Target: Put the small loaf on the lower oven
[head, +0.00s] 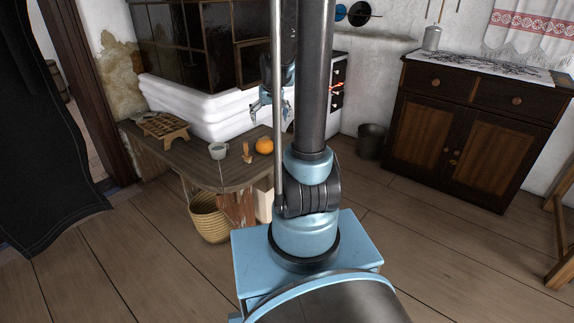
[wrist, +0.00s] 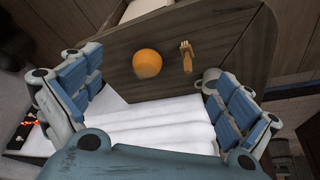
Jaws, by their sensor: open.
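The tiled stove (head: 205,40) stands behind the wooden bench, with dark glossy tiles above a white stepped base (head: 190,103). Which part is the lower oven is unclear, and my arm hides some of the stove. My gripper (head: 268,110) hangs in front of the white base, above the bench. In the wrist view my gripper (wrist: 151,72) has its fingers wide apart with nothing between them. The white base (wrist: 165,125) lies below the bench top in that view.
A wicker basket (head: 210,218) is below. A dark bucket (head: 371,142) and cabinet (head: 480,120) stand right.

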